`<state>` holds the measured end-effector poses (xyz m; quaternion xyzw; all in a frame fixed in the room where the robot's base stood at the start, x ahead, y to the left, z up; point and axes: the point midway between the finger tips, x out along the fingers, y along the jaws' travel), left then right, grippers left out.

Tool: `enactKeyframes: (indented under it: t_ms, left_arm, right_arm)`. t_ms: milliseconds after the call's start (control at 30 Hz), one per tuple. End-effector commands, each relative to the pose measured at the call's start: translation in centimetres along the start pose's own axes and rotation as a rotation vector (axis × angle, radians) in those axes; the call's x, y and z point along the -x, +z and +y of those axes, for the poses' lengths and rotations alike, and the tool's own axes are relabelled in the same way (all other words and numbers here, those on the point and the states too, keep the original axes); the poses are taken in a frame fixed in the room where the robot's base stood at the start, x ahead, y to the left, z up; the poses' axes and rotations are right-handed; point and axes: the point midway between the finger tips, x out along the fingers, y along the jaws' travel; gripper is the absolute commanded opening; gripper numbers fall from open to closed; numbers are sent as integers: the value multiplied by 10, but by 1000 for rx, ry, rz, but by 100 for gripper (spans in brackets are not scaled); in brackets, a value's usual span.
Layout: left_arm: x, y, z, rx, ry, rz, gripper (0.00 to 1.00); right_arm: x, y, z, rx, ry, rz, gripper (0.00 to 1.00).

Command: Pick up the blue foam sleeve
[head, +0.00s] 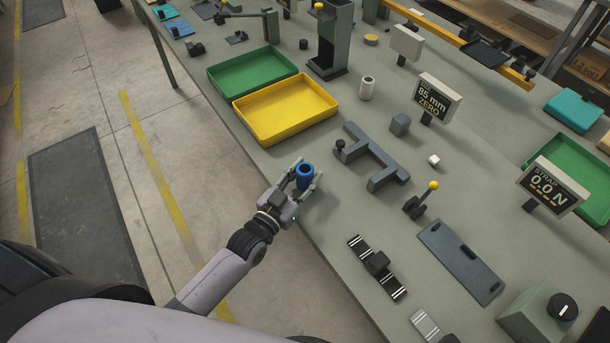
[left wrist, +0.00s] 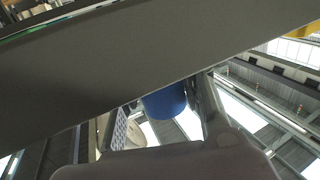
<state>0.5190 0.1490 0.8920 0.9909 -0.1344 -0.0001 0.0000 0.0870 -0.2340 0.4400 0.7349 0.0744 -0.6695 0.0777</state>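The blue foam sleeve (head: 305,178) is a short hollow cylinder near the table's front edge. It stands upright, with its dark bore facing up. My left gripper (head: 308,172) reaches in from the front edge, one finger on each side of the sleeve. The fingers look open, with narrow gaps beside it; no firm contact shows. In the left wrist view the sleeve (left wrist: 165,102) is between the fingers, close to the right-hand one, and partly hidden by the grey table slab (left wrist: 130,55). My right gripper is out of view.
A yellow tray (head: 286,136) and a green tray (head: 222,83) lie behind and left of the sleeve. A grey forked bracket (head: 386,174) is close on its right. A white cylinder (head: 367,88) stands farther back. The tabletop just right of the gripper is clear.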

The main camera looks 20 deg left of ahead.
Motion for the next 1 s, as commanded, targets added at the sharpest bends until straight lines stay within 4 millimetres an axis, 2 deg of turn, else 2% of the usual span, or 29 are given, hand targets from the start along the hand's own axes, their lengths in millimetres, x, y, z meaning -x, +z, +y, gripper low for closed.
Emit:
enactKeyframes:
  t_ms: [267, 500, 667, 833, 1000]
  left_arm:
    - [0, 0, 0, 0, 0, 0, 15]
    - [0, -1, 0, 0, 0, 1, 15]
    - [0, -10, 0, 1, 0, 2, 15]
    - [0, -39, 0, 1, -1, 6, 15]
    - [0, -90, 0, 1, -1, 8, 15]
  right_arm:
    - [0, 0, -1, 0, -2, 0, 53]
    - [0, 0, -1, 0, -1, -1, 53]
    - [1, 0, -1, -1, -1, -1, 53]
    - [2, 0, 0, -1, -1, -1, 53]
    - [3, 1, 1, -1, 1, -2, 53]
